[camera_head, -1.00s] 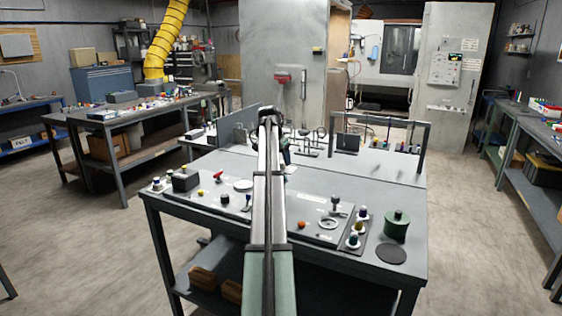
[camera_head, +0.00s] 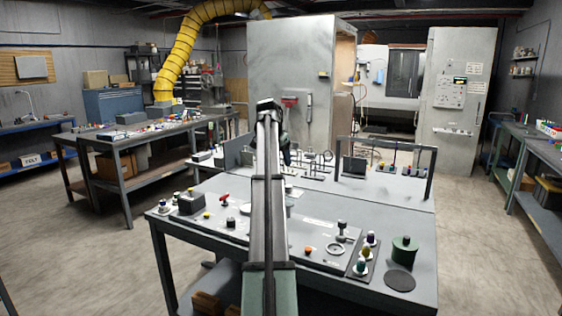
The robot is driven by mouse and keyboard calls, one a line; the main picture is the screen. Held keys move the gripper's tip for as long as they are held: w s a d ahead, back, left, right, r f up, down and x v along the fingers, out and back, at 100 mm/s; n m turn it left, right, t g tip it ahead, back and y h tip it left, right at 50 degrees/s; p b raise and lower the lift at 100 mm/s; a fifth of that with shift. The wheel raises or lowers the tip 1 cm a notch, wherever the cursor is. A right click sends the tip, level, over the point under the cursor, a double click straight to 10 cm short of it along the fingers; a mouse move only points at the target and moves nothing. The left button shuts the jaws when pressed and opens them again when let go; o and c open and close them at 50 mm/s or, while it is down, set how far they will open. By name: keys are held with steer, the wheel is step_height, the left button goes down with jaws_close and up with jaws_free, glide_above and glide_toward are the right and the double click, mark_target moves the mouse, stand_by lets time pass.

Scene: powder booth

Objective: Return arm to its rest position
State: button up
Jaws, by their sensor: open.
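My arm reaches from the bottom middle of the picture up over the grey worktable (camera_head: 210,255). Its far end bends down, and my gripper (camera_head: 287,160) hangs small and dark near the back of the table. It is open, and I see nothing held in it. Its fingertips are too small to show clearly. The arm hides a strip down the middle of the table.
A green canister (camera_head: 404,250) and a dark round disc (camera_head: 400,281) are at the table's front right. A dark box (camera_head: 191,204) is at the left. A rack frame (camera_head: 385,142) stands at the back right. Open floor (camera_head: 490,250) lies to the right.

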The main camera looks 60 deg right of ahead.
stand_by(0.4)
